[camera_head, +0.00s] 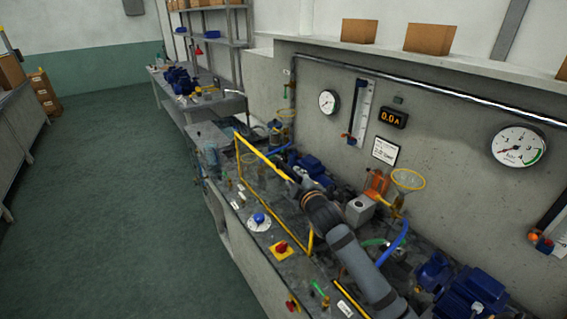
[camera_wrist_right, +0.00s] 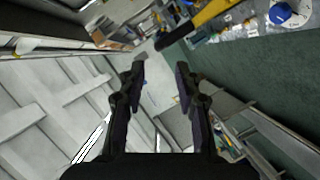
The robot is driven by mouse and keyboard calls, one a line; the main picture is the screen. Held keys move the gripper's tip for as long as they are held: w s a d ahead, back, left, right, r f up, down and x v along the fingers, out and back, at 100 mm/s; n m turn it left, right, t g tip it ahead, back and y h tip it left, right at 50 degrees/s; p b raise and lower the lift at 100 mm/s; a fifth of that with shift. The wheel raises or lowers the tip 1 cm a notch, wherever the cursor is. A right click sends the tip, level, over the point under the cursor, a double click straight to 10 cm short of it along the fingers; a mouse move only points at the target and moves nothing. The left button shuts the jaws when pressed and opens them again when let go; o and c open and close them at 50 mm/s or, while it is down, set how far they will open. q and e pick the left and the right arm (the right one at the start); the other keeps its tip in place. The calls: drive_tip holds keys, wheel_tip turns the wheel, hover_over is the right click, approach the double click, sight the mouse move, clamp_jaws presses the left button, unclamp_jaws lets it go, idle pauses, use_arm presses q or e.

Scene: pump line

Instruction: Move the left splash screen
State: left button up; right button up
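The left splash screen is a clear pane in a yellow frame (camera_head: 262,157), standing at the front of the bench left of my right arm. A yellow bar, likely its frame, crosses the top of the wrist view (camera_wrist_right: 212,14). My right gripper (camera_head: 296,184) is at the end of the arm reaching in from the lower right, by the right end of the frame's top bar. The arm hides part of the frame there, and I cannot tell in the head view whether they touch. In the wrist view the fingers (camera_wrist_right: 160,75) are apart with nothing between them. My left gripper is not in view.
A white dial with a blue knob (camera_head: 259,219) and a red knob on a yellow plate (camera_head: 281,248) are on the bench front. Blue pumps (camera_head: 309,169), an orange part (camera_head: 376,184) and hoses crowd the bench behind. Open floor (camera_head: 110,220) lies at left.

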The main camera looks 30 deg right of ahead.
sight(287, 166)
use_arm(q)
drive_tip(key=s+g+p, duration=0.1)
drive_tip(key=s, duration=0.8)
use_arm(e)
drive_tip(key=x, duration=0.5)
drive_tip(key=shift+w+d+r+p, duration=0.1)
drive_tip(key=shift+d+p, duration=0.05)
drive_tip(key=shift+p, duration=0.2)
drive_tip(key=x, duration=0.3)
drive_tip(key=shift+w, duration=0.4)
drive_tip(key=shift+w+f+p, duration=0.1)
drive_tip(key=shift+f+p, duration=0.2)
drive_tip(key=shift+c, duration=1.1)
drive_tip(key=c, duration=0.5)
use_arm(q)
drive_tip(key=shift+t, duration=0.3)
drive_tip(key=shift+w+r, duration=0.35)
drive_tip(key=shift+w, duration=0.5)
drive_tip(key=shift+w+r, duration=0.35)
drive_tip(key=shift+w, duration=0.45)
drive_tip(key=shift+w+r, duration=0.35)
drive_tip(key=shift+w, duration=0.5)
